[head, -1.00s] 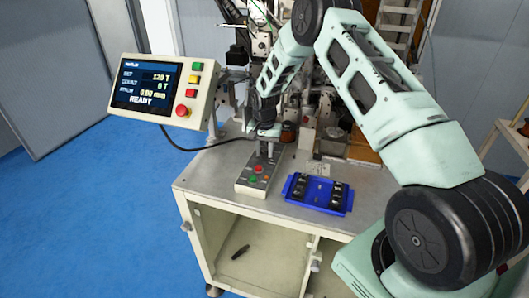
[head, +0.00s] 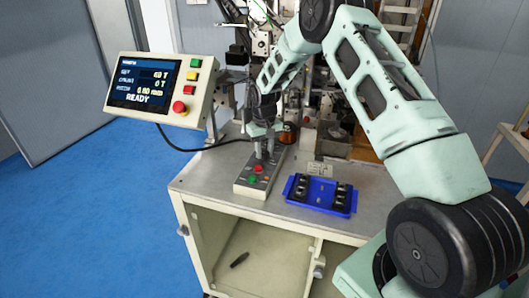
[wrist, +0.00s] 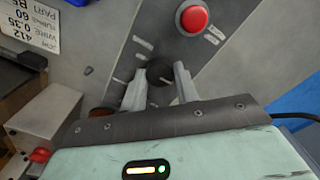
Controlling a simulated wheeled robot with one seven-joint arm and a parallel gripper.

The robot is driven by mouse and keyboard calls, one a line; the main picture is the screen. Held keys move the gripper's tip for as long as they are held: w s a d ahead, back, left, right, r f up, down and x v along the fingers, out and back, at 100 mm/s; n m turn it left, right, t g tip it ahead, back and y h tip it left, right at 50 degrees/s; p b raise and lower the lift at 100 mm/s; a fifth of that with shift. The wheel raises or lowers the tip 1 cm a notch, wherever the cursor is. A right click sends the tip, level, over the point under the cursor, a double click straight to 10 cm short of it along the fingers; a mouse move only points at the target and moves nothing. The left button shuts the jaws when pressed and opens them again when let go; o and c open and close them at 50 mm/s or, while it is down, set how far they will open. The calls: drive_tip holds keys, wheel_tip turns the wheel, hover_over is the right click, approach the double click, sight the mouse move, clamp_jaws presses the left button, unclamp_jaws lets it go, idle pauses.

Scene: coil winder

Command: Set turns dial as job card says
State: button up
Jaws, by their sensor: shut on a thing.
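My gripper (head: 264,149) points down at the back of the grey control box (head: 250,187) on the bench. In the wrist view, my gripper (wrist: 160,74) has its two fingers closed on either side of the dark round turns dial (wrist: 159,68). The job card (wrist: 32,24) shows upside down at the upper left, with "TURNS 60" and "WIRE 0.35" legible; it is also in the head view (head: 320,170). The display screen (head: 145,83) reads what looks like 60 T on its top line, 0 T below, and READY.
A red button (wrist: 193,18) sits close to the dial on the same box. A blue tray (head: 320,194) with dark parts lies right of the box. The display panel's red stop knob (head: 179,107) is at left. The winder machine stands behind.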

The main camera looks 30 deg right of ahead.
sight(264, 152)
idle(0.3)
drive_tip(key=o, duration=1)
drive_tip(key=shift+c, duration=0.2)
wheel_tip(264, 152, up, 18)
drive_tip(key=b, duration=0.4)
drive_tip(key=shift+f+b, duration=0.25)
drive_tip(key=shift+b, duration=0.15)
